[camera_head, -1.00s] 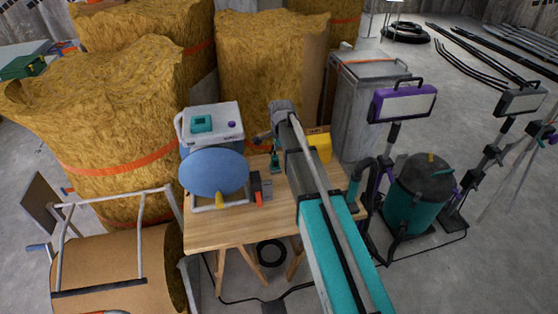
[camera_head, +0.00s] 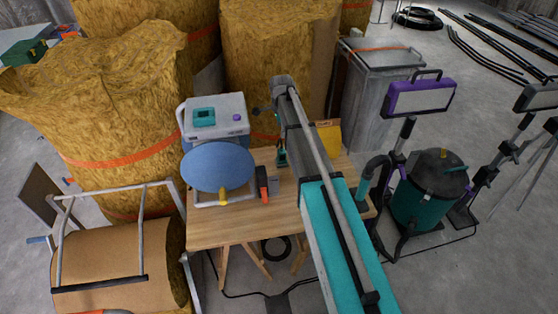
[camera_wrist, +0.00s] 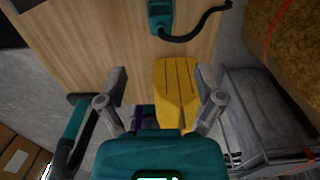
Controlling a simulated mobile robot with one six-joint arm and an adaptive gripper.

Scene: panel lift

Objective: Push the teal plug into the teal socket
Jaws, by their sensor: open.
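A teal plug-like piece (camera_wrist: 160,16) with a black cable lies on the wooden table at the top of the wrist view. A small teal piece, likely the same one, stands beside my arm in the head view (camera_head: 281,155). A teal socket-like square (camera_head: 204,115) is on top of a pale grey box at the table's back left. My gripper (camera_wrist: 162,85) is open, its two fingers apart with nothing held. It is away from the teal piece, which lies beyond the fingertips. In the head view my arm hides the fingers.
A yellow ribbed object (camera_wrist: 175,88) shows between and beyond my fingers; a yellow box (camera_head: 328,136) stands right of my arm. A blue disc (camera_head: 218,167) fills the table's left side. The front tabletop (camera_head: 235,229) is clear. A teal vacuum (camera_head: 424,195) stands right.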

